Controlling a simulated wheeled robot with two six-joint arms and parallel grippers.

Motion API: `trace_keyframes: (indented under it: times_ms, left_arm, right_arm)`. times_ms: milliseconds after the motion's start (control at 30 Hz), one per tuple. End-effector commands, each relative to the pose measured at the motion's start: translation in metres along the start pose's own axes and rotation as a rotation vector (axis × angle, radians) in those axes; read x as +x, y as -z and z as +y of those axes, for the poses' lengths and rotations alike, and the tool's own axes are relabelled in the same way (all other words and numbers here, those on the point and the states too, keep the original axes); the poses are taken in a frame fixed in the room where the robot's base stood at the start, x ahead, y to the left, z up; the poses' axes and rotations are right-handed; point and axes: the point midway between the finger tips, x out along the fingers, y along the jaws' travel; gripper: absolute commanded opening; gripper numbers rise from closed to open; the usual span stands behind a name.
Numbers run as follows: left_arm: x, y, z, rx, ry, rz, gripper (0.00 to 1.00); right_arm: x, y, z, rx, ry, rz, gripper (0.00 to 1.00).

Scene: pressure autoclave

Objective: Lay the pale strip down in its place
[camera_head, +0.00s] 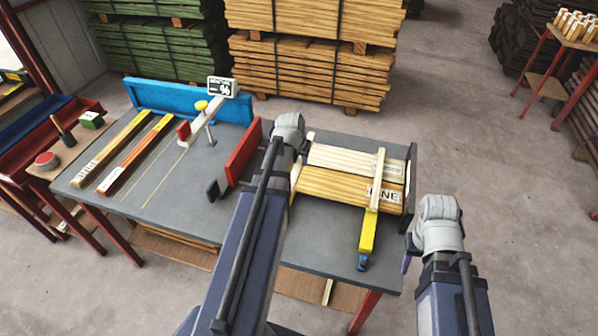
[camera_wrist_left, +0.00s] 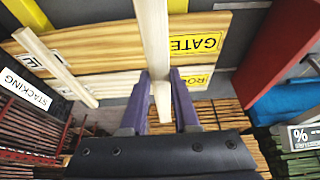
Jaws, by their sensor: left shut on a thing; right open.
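My left gripper (camera_wrist_left: 159,88) is shut on a pale strip (camera_wrist_left: 153,38), between its two purple fingers in the left wrist view. This strip runs across the wooden boards; I cannot tell whether it touches them. In the head view my left arm hides most of it, and the fingertips too. A second pale strip (camera_head: 378,180) lies across the boards (camera_head: 345,185) further right, and shows at left in the left wrist view (camera_wrist_left: 52,66). My right gripper (camera_head: 407,252), mostly hidden by its wrist, is open beside the table's right edge, apart from the strips.
A red upright plate (camera_head: 243,152) stands left of the boards, near a meter display (camera_head: 222,87). A yellow bar with a blue end (camera_head: 367,232) lies at the front right of the table. Two long labelled strips lie at left. A blue panel (camera_head: 180,100) borders the back.

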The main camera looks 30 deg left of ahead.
Motion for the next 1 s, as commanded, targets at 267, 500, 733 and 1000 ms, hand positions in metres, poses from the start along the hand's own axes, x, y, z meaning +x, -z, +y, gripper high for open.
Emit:
trace_keyframes:
  times_ms: [267,500,733,1000]
  left_arm:
    - [0.056,-0.023,0.0,0.0,0.0,0.0,0.0]
    - [0.057,-0.004,-0.005,-0.001,0.0,0.0,0.0]
    - [0.051,0.073,-0.026,-0.001,0.001,0.0,0.0]
    - [0.054,0.109,-0.04,0.0,0.0,0.0,0.0]
  right_arm:
    - [0.06,0.004,-0.006,-0.002,-0.001,0.0,0.5]
    - [0.054,0.003,-0.005,-0.003,-0.001,0.0,0.5]
    - [0.019,0.001,-0.002,-0.003,-0.001,0.0,0.5]
    - [0.009,0.001,-0.001,-0.003,-0.001,0.0,0.5]
